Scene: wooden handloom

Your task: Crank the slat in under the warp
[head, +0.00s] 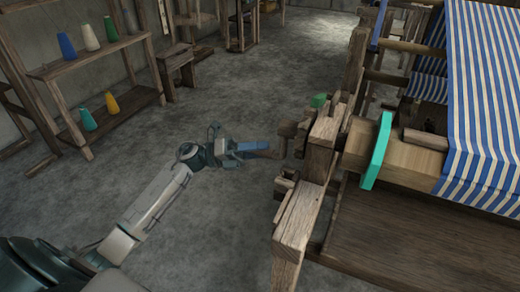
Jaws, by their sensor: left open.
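My left gripper (247,154) is open, left of the side frame. A brown wooden piece (267,153), perhaps a crank handle, shows right at its fingers; I cannot tell whether they touch. My right gripper is not in view.
The loom's wooden side frame (320,150) has blocks jutting left and a small green piece (319,100) on it. A shelf (90,60) with coloured cones and a stool (175,65) stand at the left. Bare floor lies between.

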